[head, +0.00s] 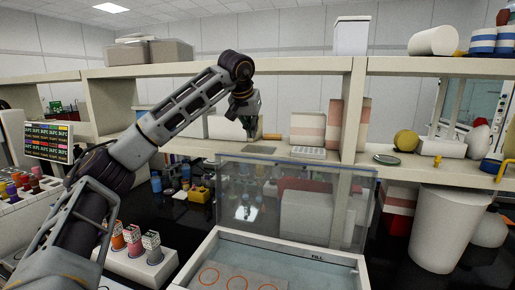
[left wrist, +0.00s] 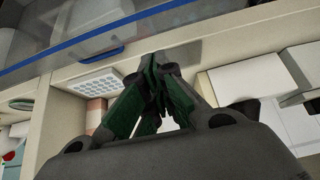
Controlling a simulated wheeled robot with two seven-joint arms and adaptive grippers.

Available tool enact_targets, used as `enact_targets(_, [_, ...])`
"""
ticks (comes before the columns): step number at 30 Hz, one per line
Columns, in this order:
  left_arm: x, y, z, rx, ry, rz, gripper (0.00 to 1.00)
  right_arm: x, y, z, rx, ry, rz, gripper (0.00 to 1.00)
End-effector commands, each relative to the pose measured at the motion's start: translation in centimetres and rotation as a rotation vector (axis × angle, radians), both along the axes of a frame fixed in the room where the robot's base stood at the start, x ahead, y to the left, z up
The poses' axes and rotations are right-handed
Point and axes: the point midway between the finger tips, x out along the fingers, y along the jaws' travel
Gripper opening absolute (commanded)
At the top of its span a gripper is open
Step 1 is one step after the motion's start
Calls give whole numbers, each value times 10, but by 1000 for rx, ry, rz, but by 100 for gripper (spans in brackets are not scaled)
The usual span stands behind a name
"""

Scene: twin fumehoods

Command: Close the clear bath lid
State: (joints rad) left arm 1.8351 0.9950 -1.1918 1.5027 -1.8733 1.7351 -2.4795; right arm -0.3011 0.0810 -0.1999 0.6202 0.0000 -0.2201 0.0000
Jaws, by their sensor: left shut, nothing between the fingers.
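The clear bath lid (head: 300,205) stands open, nearly upright, at the back of the white-rimmed bath (head: 330,257). Things behind it show through. My left gripper (head: 249,132) hangs above the lid's upper left edge in the head view, apart from it in the picture; its depth relative to the lid is hard to judge. In the left wrist view its green-sided fingers (left wrist: 158,72) are together with nothing between them. A blue-edged clear panel (left wrist: 85,50), likely the lid, crosses the upper left there. My right gripper is not in view.
A shelf (head: 220,152) with boxes runs behind the lid. A white bin (head: 448,228) stands right of the bath. A white rack with coloured pieces (head: 139,263) stands to the left. The bath interior holds a plate with orange rings (head: 235,277).

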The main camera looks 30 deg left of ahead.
Motion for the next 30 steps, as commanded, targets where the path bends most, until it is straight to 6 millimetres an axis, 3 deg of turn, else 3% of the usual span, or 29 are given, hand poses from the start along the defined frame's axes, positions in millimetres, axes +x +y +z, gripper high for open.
enact_targets(11, [7,2,-11,1,2,1,0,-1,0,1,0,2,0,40])
enact_targets(30, [48,13,-73,0,2,1,0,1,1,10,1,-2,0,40])
